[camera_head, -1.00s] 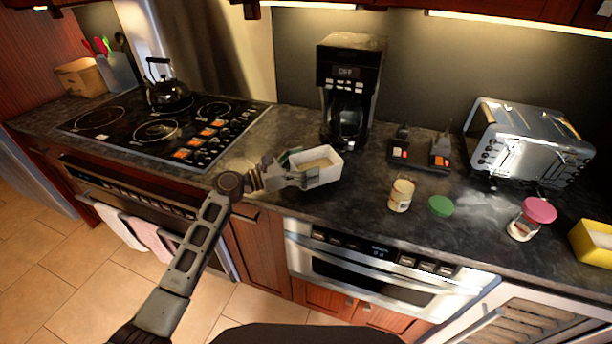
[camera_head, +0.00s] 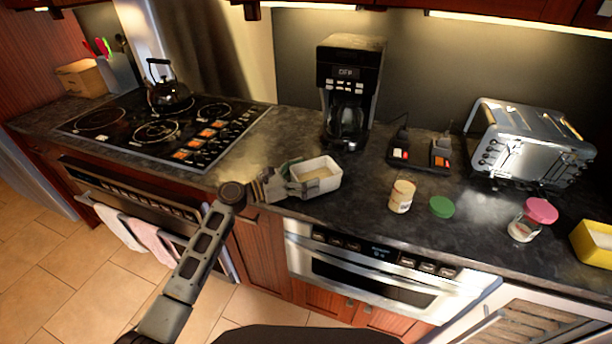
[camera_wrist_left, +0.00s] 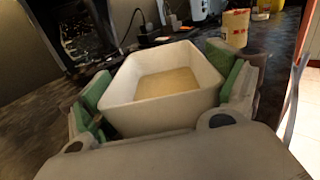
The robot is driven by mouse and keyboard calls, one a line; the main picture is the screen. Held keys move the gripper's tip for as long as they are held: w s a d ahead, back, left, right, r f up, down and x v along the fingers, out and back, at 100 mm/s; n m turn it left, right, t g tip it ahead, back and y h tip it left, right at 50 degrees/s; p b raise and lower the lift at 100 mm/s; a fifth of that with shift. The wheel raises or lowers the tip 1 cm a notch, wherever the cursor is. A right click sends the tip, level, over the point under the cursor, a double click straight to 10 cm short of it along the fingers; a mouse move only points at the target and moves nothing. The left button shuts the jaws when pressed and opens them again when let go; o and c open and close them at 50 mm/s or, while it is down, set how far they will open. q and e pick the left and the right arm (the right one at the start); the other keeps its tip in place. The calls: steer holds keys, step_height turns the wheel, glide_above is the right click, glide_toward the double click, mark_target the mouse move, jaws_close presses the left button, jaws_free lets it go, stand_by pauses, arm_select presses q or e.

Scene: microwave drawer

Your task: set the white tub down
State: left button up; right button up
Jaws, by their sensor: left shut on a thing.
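The white tub (camera_head: 322,184) is an open rectangular container with a tan bottom or contents. It is at the counter's front part, in front of the coffee maker, and looks upright. My left gripper (camera_head: 297,178) comes in from the left and is shut on the tub. In the left wrist view the tub (camera_wrist_left: 126,118) sits between the green-padded fingers (camera_wrist_left: 165,90), one against each side. The tub is at or very near the counter top; its underside is hidden, so contact cannot be told. My right gripper is not in view.
The coffee maker (camera_head: 349,90) stands behind the tub. A small jar (camera_head: 401,196) and a green lid (camera_head: 441,207) lie to the right, with a toaster (camera_head: 528,142) beyond. The stove (camera_head: 165,128) is to the left. Bare counter lies between tub and jar.

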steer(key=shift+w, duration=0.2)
arm_select(q)
steer(key=o, duration=0.8)
steer(key=shift+f, duration=0.1)
steer(key=shift+o, duration=0.7)
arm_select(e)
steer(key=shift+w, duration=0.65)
